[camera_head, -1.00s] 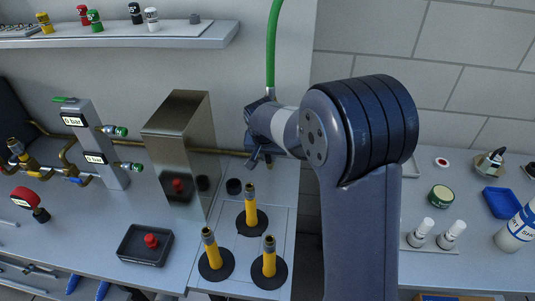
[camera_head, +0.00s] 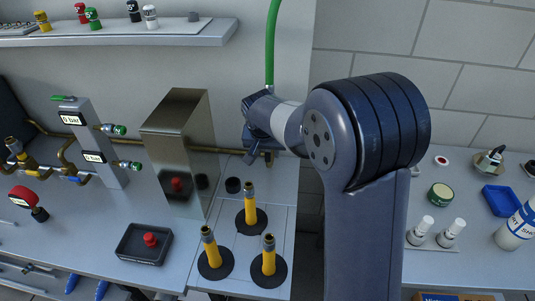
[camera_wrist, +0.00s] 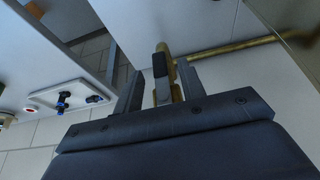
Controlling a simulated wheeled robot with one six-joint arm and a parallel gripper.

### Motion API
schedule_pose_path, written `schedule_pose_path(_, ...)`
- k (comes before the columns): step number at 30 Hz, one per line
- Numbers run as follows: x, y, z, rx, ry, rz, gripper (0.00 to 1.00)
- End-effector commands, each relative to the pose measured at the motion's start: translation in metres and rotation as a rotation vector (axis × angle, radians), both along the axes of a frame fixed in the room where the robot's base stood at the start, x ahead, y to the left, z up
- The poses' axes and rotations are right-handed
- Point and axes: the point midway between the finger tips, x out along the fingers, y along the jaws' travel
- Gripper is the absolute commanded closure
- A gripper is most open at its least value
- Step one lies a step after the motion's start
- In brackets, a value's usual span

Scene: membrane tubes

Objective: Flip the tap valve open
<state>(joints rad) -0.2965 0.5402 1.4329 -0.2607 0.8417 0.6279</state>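The tap valve (camera_wrist: 172,73) shows in the wrist view as a brass body with a black-covered part, at the end of a brass pipe. My gripper (camera_wrist: 160,72) is open, with one finger on each side of the tap. A gap shows between the left finger and the tap; whether the right finger touches it I cannot tell. In the head view my gripper (camera_head: 258,155) is by the wall, right of the steel box, and hides most of the tap.
A green hose (camera_head: 271,50) hangs behind my wrist. A steel box (camera_head: 180,150) stands left of my gripper. Several yellow tubes (camera_head: 250,208) stand upright in front of it. A black tray with a red knob (camera_head: 150,239) and a gauge manifold (camera_head: 93,140) are farther left.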

Motion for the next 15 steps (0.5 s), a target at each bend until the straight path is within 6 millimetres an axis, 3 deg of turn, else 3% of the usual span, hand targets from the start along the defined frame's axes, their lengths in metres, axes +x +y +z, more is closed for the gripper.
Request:
schedule_pose_path(9, -0.024, 0.006, 0.058, 0.002, -0.004, 0.001, 0.62)
schedule_pose_path(15, -0.032, 0.008, 0.078, 0.001, -0.001, 0.0, 0.62)
